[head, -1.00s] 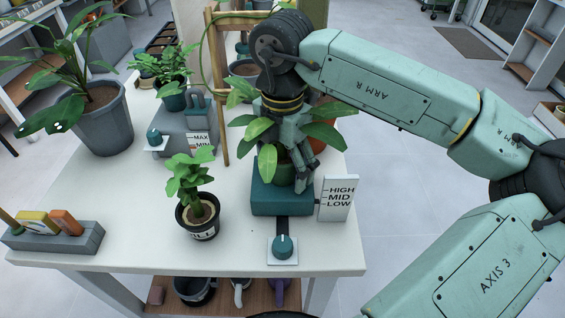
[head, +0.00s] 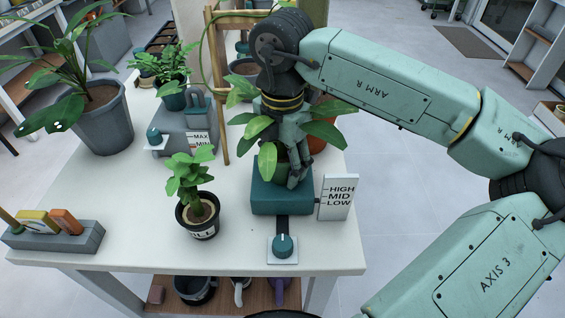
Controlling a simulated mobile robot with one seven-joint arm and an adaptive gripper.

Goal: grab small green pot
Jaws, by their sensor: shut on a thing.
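A small green pot (head: 282,177) with broad, long leaves stands on a teal box (head: 282,200) near the front right of the white table. My gripper (head: 295,176) reaches down from above among the leaves and is shut on this pot. The pot's leaves and my fingers hide much of it, and I cannot tell whether it is touching the box.
A HIGH/MID/LOW sign (head: 338,197) stands right of the box, and a dial (head: 283,246) lies in front. A black pot (head: 198,222) with a plant is to the left. A wooden trellis (head: 217,90) and a terracotta pot (head: 318,143) are close behind.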

